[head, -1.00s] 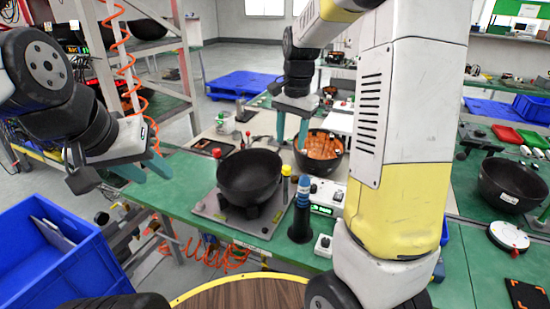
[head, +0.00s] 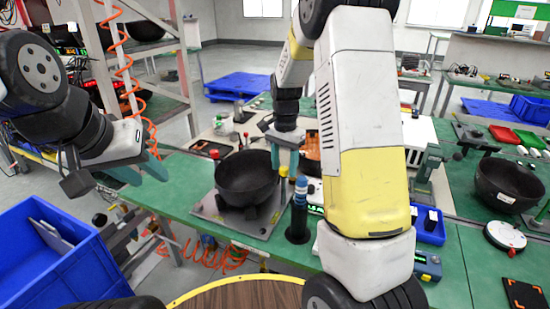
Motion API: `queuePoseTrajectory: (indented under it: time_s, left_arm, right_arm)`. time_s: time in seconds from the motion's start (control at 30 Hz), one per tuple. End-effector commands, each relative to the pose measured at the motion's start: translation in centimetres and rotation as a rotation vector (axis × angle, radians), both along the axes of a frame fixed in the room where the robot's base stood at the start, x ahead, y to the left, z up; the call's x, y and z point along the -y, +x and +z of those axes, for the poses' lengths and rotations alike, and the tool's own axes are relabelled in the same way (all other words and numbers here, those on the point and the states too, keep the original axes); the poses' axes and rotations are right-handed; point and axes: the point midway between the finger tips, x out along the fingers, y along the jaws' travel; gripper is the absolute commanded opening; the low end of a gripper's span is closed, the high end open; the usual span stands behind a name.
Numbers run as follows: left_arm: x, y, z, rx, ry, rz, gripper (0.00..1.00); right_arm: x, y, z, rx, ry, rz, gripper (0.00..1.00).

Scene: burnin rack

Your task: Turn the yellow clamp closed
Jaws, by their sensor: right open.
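The yellow clamp (head: 283,171) is a small yellow knob at the right side of a black bowl (head: 246,182) that sits on a grey plate. My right gripper (head: 284,163) is open with its teal fingers pointing down just above the yellow knob. The fingertips appear to be on either side of it, but I cannot tell whether they touch it. A red knob (head: 215,154) stands at the bowl's left side. My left gripper (head: 143,173) is open and empty, left of the bowl, near the table's left edge.
A dark cylinder with a blue top (head: 299,208) stands close to the right of the bowl. My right arm hides part of the table behind it. A blue bin (head: 60,255) is at the lower left. Another black bowl (head: 507,186) is at the right.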

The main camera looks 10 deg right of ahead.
Motion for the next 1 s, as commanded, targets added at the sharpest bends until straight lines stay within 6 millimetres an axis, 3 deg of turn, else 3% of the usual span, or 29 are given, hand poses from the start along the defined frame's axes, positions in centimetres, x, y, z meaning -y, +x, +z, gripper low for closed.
queuePoseTrajectory:
  time_s: [0.17,0.4,0.77,1.0]
  left_arm:
    - [0.00,0.00,0.00,0.000,0.000,0.000,0.36]
    - [0.00,0.00,0.00,0.000,0.000,0.000,0.36]
    - [0.00,0.00,0.00,0.000,0.000,0.000,0.36]
    - [0.00,0.00,0.00,0.000,0.000,0.000,0.36]
  right_arm:
    - [-0.01,0.01,0.01,0.000,0.000,0.000,0.46]
    - [-0.01,0.01,0.03,0.000,0.000,0.000,0.00]
    - [0.02,0.03,0.05,0.000,0.000,0.035,0.00]
    - [0.02,0.03,0.05,0.001,0.001,0.168,0.00]
